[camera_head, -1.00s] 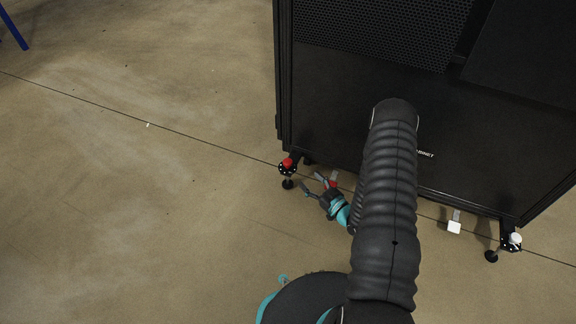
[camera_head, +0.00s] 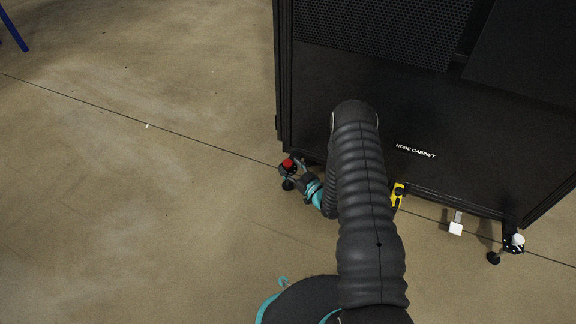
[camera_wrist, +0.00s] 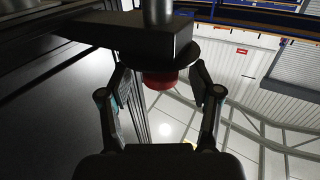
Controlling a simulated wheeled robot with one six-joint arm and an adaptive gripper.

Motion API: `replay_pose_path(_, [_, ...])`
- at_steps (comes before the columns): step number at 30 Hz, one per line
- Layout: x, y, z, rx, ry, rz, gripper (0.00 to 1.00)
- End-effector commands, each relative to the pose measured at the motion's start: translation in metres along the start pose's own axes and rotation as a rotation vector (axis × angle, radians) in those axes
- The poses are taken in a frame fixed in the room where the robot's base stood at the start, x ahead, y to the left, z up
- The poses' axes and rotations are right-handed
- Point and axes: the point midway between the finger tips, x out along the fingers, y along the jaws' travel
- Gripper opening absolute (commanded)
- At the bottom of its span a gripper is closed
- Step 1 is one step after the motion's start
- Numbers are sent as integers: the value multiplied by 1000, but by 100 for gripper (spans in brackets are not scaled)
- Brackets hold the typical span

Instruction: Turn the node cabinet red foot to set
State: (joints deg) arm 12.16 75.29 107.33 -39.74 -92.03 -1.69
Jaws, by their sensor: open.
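The black node cabinet (camera_head: 360,110) stands at the upper right in the head view, its label on the lower front. Its red foot (camera_head: 288,163) is at the cabinet's lower left corner, a red cap above a black foot pad on the floor. My gripper (camera_head: 293,170) is at this foot, low near the floor. In the wrist view the red foot (camera_wrist: 160,80) shows between the two open fingers of my gripper (camera_wrist: 162,85), below a dark bracket. The fingers stand on either side of it; whether they touch it I cannot tell.
A white foot (camera_head: 518,240) is at the cabinet's lower right corner. A white tab (camera_head: 456,228) and a yellow part (camera_head: 397,194) sit along the bottom edge. The floor to the left is clear; a blue leg (camera_head: 13,28) shows at the top left.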

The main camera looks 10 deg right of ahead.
Motion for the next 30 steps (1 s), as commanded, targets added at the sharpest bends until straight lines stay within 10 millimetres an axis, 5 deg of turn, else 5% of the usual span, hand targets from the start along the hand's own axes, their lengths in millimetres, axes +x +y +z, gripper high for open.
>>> replay_pose_path(15, [17,0,0,0,0,1,64])
replay_pose_path(22, [17,0,0,0,-1,1,6])
replay_pose_path(30, [17,0,0,0,-1,13,3])
